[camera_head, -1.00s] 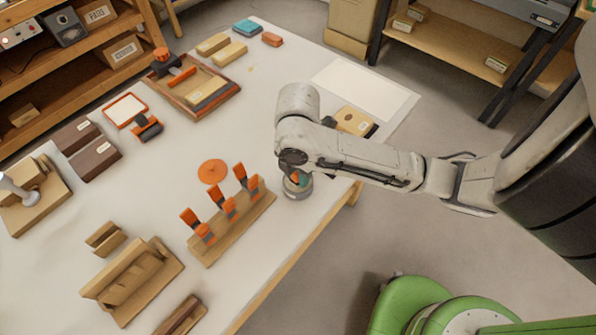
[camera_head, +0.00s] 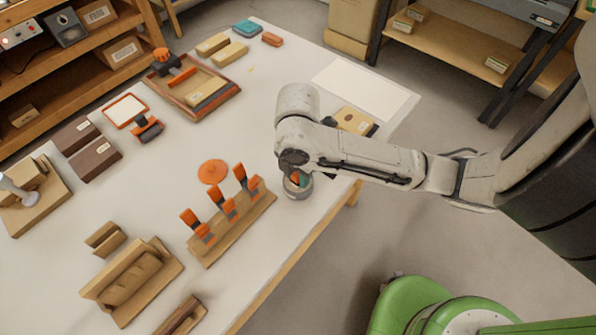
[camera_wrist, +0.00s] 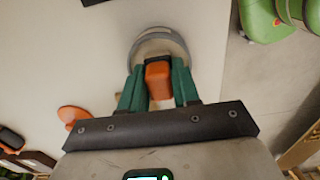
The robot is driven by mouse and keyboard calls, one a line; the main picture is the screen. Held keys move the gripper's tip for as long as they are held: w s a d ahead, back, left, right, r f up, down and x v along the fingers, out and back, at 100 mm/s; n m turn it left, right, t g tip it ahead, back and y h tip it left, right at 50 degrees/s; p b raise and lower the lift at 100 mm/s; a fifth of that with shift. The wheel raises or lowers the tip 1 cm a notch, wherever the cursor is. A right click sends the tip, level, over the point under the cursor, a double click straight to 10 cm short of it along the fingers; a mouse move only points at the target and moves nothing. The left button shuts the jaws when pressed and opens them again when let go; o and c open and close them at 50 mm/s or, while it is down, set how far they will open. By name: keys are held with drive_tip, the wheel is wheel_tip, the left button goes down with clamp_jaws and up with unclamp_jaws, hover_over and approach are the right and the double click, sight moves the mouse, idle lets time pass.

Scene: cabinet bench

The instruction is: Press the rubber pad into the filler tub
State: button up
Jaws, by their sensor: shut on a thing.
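The filler tub (camera_head: 298,193) is a small round grey tub near the table's front edge, largely covered by my arm in the head view. Its grey rim (camera_wrist: 158,34) shows beyond my fingers in the wrist view. My gripper (camera_wrist: 159,80), with green fingers, is shut on an orange block with a dark strip at its far end, which seems to be the rubber pad (camera_wrist: 158,80). The pad's far end overlaps the tub's opening in the wrist view. Whether it touches the filler inside is hidden.
An orange disc (camera_head: 212,172) lies left of the tub. A wooden rack (camera_head: 232,232) with several orange-handled tools stands close by on the left. A board (camera_head: 353,121) and a white sheet (camera_head: 365,89) lie behind my arm. The table's front edge is close to the tub.

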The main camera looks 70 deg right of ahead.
drive_tip(key=shift+r+p, duration=2.55)
drive_tip(key=shift+r, duration=0.9)
